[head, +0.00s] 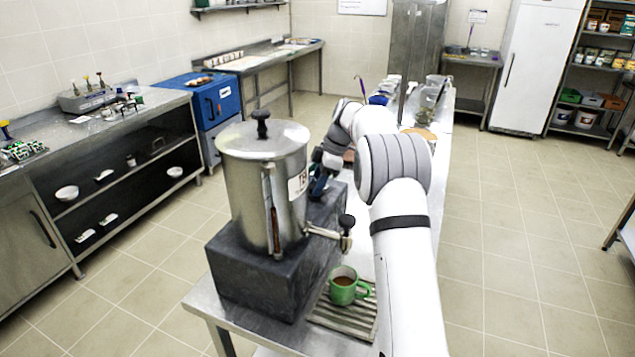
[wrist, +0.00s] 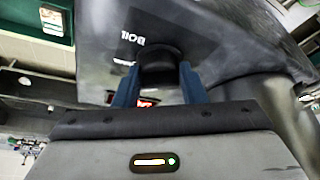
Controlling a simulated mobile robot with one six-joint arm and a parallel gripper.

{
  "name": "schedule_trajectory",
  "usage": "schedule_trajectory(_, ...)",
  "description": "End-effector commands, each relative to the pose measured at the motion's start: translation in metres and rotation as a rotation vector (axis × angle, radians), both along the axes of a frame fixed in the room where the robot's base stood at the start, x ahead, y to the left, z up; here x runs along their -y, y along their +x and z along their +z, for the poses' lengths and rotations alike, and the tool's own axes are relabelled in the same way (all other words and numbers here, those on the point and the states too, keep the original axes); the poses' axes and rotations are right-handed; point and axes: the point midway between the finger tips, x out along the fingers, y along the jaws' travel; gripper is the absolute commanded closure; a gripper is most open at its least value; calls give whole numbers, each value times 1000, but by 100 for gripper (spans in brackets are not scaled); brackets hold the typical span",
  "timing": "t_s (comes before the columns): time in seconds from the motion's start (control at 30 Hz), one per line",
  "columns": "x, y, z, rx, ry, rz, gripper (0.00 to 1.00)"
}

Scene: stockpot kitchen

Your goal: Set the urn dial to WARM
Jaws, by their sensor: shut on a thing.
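The urn (head: 245,190) is a large steel pot with a black lid knob, standing on a dark block base (head: 250,265). My gripper (head: 318,187) is at the right far side of the urn, by the base. In the wrist view, the blue fingers of my gripper (wrist: 158,80) are shut on the black urn dial (wrist: 160,62), one on each side. White BOIL lettering (wrist: 132,40) shows beside the dial, with a smaller white label (wrist: 124,62) below it, too blurred to read. Which mark the dial points to cannot be told. In the head view the dial is hidden.
A green mug (head: 346,288) with brown liquid stands on the slatted drip tray (head: 330,317) below the urn's tap (head: 335,236). My arm passes close to the tap's right. Several containers stand farther back on the steel counter (head: 440,125).

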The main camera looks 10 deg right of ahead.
Motion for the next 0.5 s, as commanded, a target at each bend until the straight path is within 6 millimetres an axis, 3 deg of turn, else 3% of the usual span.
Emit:
schedule_trajectory(0.23,0,1,1,4,0,-2,85)
schedule_trajectory(0.27,0,1,1,3,0,-2,60)
schedule_trajectory(0.5,0,0,0,1,0,-2,41)
